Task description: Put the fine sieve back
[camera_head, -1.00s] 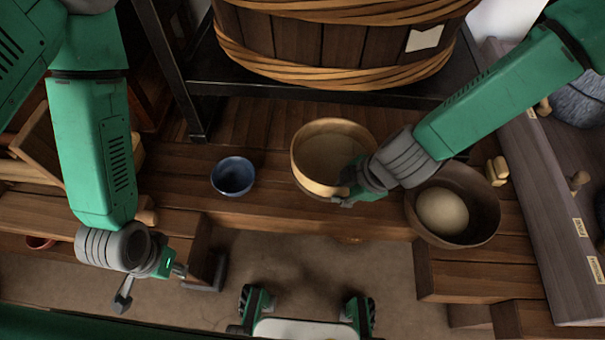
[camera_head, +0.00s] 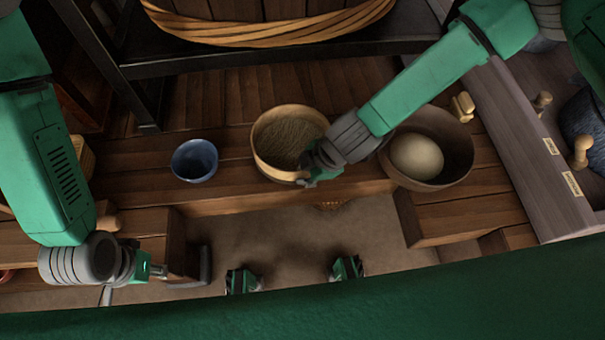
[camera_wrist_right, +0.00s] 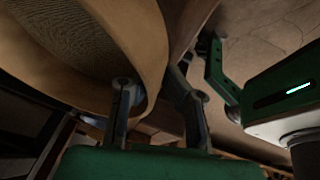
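The fine sieve (camera_head: 262,150) is a round, pale wooden hoop with a mesh bottom, on or just above the wooden bench between two bowls. I cannot tell whether it touches the bench. My right gripper (camera_head: 310,178) is at its near right rim. In the right wrist view, the sieve (camera_wrist_right: 155,50) fills the upper left, and its rim passes between the fingers of my right gripper (camera_wrist_right: 152,85), which look closed on it. My left gripper (camera_head: 138,284) is empty and spread at the lower left, away from the sieve; one finger is partly hidden at the green bottom edge.
A blue bowl (camera_head: 195,161) stands left of the sieve. A brown bowl (camera_head: 455,150) with a pale round ball (camera_head: 416,157) stands to the right. Behind is a bound wooden tub (camera_head: 265,28) on a dark frame. A grey ledge (camera_head: 520,140) with labels and pegs borders the right.

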